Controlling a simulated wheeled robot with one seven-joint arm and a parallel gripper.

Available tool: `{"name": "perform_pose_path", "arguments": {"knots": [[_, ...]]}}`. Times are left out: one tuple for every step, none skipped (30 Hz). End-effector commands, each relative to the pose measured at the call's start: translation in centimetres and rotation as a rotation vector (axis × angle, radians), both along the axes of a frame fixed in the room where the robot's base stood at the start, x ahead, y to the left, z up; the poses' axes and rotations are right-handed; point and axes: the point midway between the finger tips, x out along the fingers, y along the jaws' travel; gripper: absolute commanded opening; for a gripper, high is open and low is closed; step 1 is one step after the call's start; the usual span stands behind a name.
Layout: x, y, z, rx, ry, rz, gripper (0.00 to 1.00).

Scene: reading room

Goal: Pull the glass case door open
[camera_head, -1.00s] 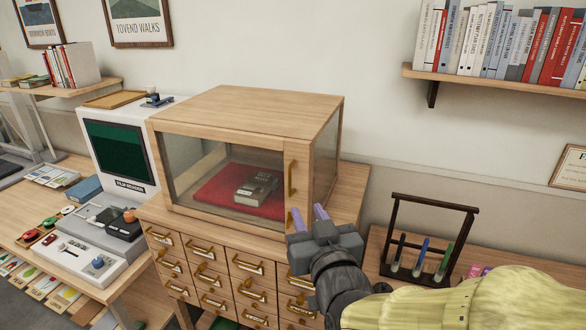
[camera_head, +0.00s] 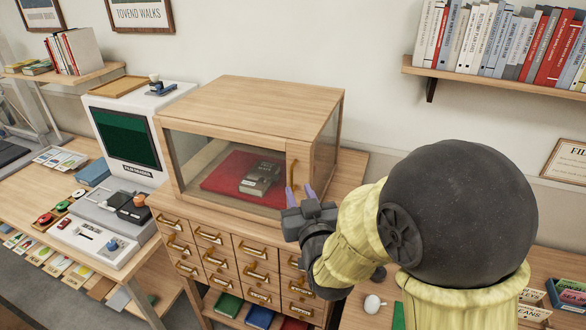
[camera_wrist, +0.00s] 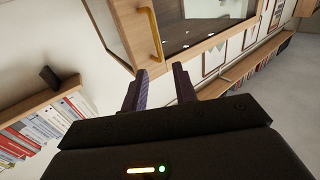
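The glass case (camera_head: 250,88) is a wooden box on top of a drawer cabinet. Its glass door (camera_head: 205,160) faces front and looks shut, with a brass bar handle (camera_head: 293,177) upright on the right-hand frame. A dark book on a red cushion shows through the glass. My gripper (camera_head: 300,192) is just in front of the handle's lower end, its two purple fingers apart and empty. In the wrist view, the handle (camera_wrist: 152,35) lies just beyond the gap between the fingertips (camera_wrist: 160,72). I cannot tell whether a finger touches it.
The cabinet (camera_head: 225,265) below has several small drawers with brass pulls. A film reader (camera_head: 125,140) stands close to the case's left side. A bookshelf (camera_head: 490,85) hangs at upper right. My arm covers much of the lower right table.

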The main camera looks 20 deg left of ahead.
Motion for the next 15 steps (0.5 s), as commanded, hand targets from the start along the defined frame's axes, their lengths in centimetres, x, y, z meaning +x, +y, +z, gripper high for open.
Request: {"name": "perform_pose_path", "arguments": {"knots": [[0.8, 0.4, 0.2, -0.002, 0.001, -0.001, 0.28], [1.2, 0.6, 0.2, -0.002, 0.001, -0.001, 0.28], [1.7, 0.9, 0.2, -0.002, 0.0, -0.001, 0.28], [2.1, 1.1, 0.3, -0.002, 0.0, -0.002, 0.28], [2.5, 1.4, 0.2, -0.003, 0.001, -0.002, 0.28], [3.1, 1.7, 0.3, -0.002, 0.0, -0.001, 0.28], [3.5, 1.9, 0.2, -0.003, 0.001, -0.001, 0.28], [3.8, 2.1, 0.2, -0.002, 0.0, -0.001, 0.28], [4.3, 2.4, 0.2, -0.002, 0.0, 0.0, 0.28], [4.7, 2.6, 0.3, -0.001, 0.0, 0.0, 0.28], [5.0, 2.8, 0.2, -0.001, 0.0, 0.0, 0.28], [5.3, 3.0, 0.2, -0.002, 0.001, 0.0, 0.28], [5.6, 3.1, 0.1, -0.002, 0.001, 0.0, 0.28], [5.7, 3.2, 0.1, -0.002, 0.001, 0.0, 0.28], [5.9, 3.3, 0.1, -0.001, 0.0, 0.0, 0.28]]}}
